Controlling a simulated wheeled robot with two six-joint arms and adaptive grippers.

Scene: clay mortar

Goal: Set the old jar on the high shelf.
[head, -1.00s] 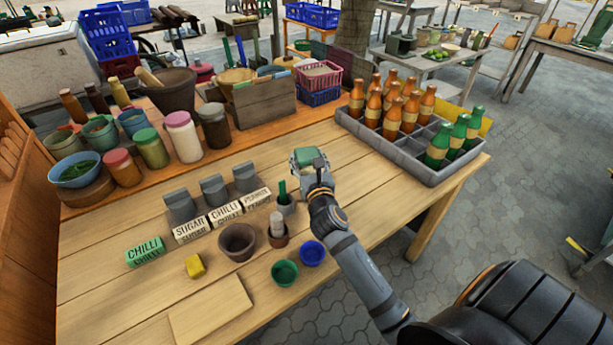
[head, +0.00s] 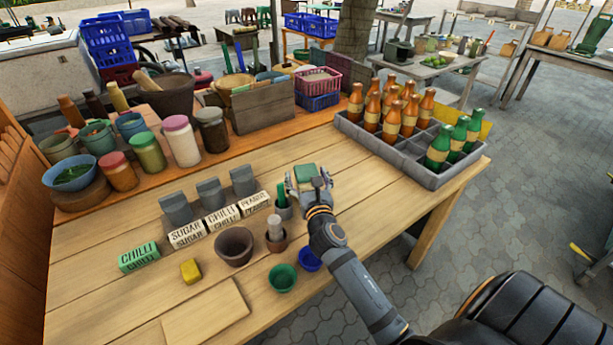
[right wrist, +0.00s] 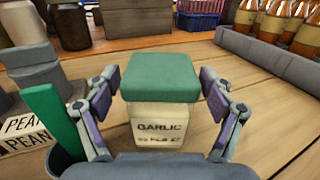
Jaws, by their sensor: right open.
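A squat cream jar with a green lid (right wrist: 160,82) stands on the table; its label reads "GARLIC" with a date line beneath, partly hard to read. Its green lid (head: 306,173) also shows in the head view. My right gripper (head: 308,181) is open around this jar, one finger on each side; in the right wrist view the fingers of the gripper (right wrist: 160,95) show gaps to the jar. A raised wooden shelf (head: 95,215) runs along the table's back. My left gripper is out of view.
A grey crate (head: 430,178) of orange and green bottles stands right of my gripper. Grey holders and lettered blocks (head: 188,235) stand left, with a green stick cup close by. Small pots (head: 234,246) stand in front. Jars and a mortar (head: 165,95) crowd the shelf.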

